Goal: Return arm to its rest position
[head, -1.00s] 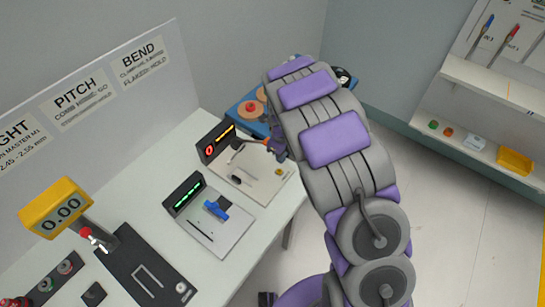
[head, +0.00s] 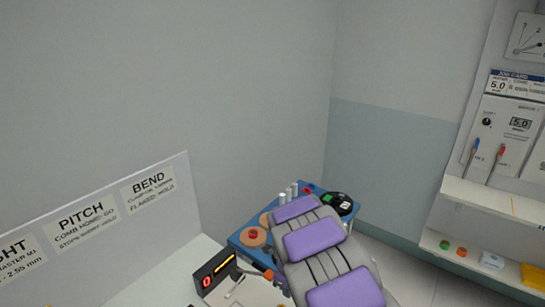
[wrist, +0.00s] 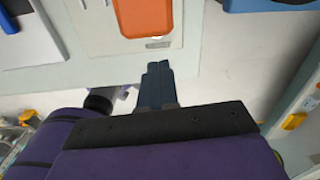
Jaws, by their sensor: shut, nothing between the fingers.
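My gripper (wrist: 158,68) shows in the wrist view with its two dark blue fingers together and nothing between them. It points at the edge of a pale station plate (wrist: 100,38) that carries an orange rectangular piece (wrist: 148,18). The fingertips look just short of that piece in the picture; I cannot tell their height above the plate. The gripper is not clear there.
A blue tray (head: 240,240) with an orange spool (head: 254,237), white cylinders and a black round item (head: 338,203) stands behind my arm. A station display (head: 215,272) is left of the arm. Shelves (head: 490,200) are at right. Pale floor shows in the wrist view (wrist: 240,60).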

